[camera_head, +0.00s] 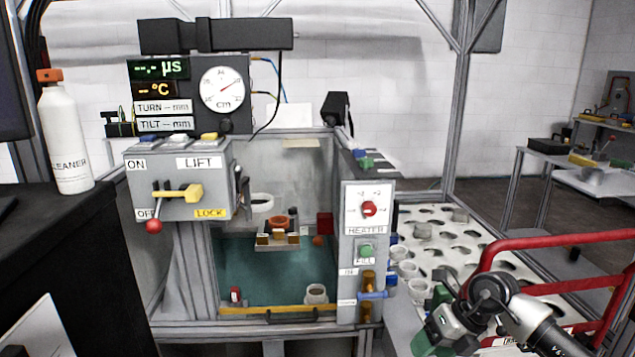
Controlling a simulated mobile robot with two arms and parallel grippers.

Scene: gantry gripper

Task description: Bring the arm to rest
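My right arm (535,325) comes in from the lower right corner, with a dark round joint (490,292). Its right gripper (437,328), with green and grey parts, hangs beside the lower right of the machine, in front of the white perforated table. The view does not show whether its fingers are open or shut, nor anything held in them. My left arm and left gripper are not in view.
A red tubular rail (560,240) stands close to my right arm. The white perforated table (480,262) carries several cups. The grey machine has a heater panel (366,215), a lift box (180,180) and a teal-floored tank (270,280). A white cleaner bottle (68,140) stands left.

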